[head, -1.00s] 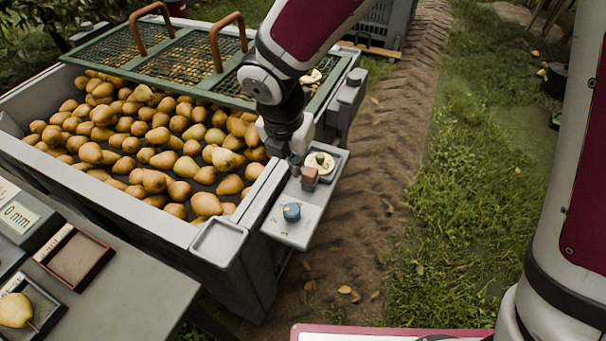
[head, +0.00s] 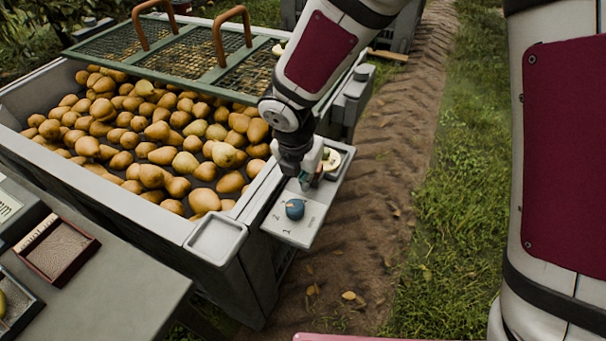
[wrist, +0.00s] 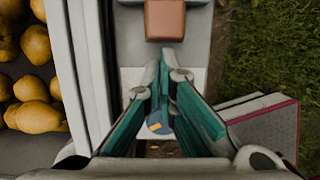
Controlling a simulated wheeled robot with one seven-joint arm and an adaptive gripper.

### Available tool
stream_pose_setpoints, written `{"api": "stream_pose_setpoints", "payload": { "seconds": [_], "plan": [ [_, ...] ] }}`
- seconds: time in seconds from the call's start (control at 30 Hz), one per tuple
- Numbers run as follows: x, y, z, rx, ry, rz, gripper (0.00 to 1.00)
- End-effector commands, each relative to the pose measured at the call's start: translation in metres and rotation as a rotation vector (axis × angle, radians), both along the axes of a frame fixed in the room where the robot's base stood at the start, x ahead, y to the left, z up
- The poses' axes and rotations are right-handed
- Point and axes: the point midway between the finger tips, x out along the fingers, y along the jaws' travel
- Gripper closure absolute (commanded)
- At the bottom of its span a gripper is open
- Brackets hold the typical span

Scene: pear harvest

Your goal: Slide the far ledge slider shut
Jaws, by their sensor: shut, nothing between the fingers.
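The grey ledge (head: 318,215) runs along the right wall of the pear bin. It bears a blue knob (head: 295,209) near its front end, a brown block (wrist: 165,20) and a cream disc (head: 333,160) behind that. I cannot tell for certain which part is the slider. My gripper (head: 306,182) points down over the ledge, shut and empty, between the blue knob and the disc. In the wrist view its fingertips (wrist: 166,66) are just short of the brown block, with a gap in the picture. The gripper mostly hides the block in the head view.
The bin (head: 165,225) full of pears lies to the left, with a green mesh lid (head: 185,55) over its far part. A grey box (head: 350,98) sits at the bin's far right corner. A table (head: 120,285) stands front left. Dirt and grass lie open to the right.

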Motion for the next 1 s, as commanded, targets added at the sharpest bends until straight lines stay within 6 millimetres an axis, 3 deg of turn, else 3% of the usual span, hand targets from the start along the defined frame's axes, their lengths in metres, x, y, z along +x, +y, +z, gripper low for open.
{"api": "stream_pose_setpoints", "payload": {
  "seconds": [0.33,0.7,1.0],
  "plan": [
    [0.001,0.000,0.000,0.000,0.000,-0.001,1.00],
    [0.028,-0.011,0.001,0.000,0.001,-0.002,1.00],
    [0.029,-0.011,0.000,0.000,-0.001,-0.001,1.00]
  ]
}}
